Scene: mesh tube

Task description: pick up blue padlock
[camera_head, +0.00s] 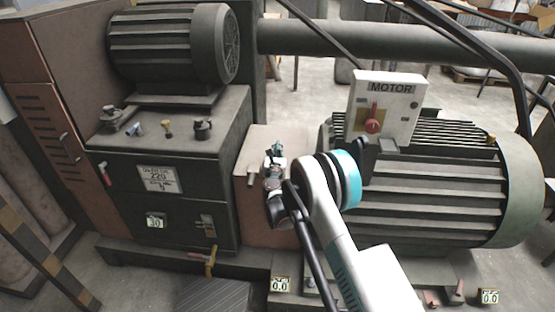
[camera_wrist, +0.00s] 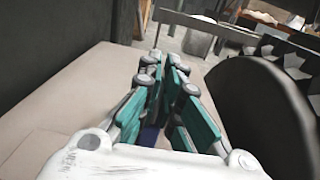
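A small blue item (camera_head: 138,128), too small to make out as a padlock for certain, sits on top of the dark machine cabinet at the left in the head view. My gripper (camera_head: 276,150) is to the right of it, over the light box beside the cabinet. In the wrist view my gripper's teal fingers (camera_wrist: 166,68) are close together with a narrow gap between them. A dark blue patch (camera_wrist: 150,137) shows between the fingers near the palm. I cannot tell whether it is a held thing or part of the gripper.
Near the blue item on the cabinet (camera_head: 180,160) are a brass-coloured piece (camera_head: 168,130), a dark fitting (camera_head: 203,128) and a grey metal piece (camera_head: 112,118). A motor (camera_head: 170,45) stands behind them. A large motor (camera_head: 440,190) and a MOTOR switch box (camera_head: 385,105) stand right of my arm.

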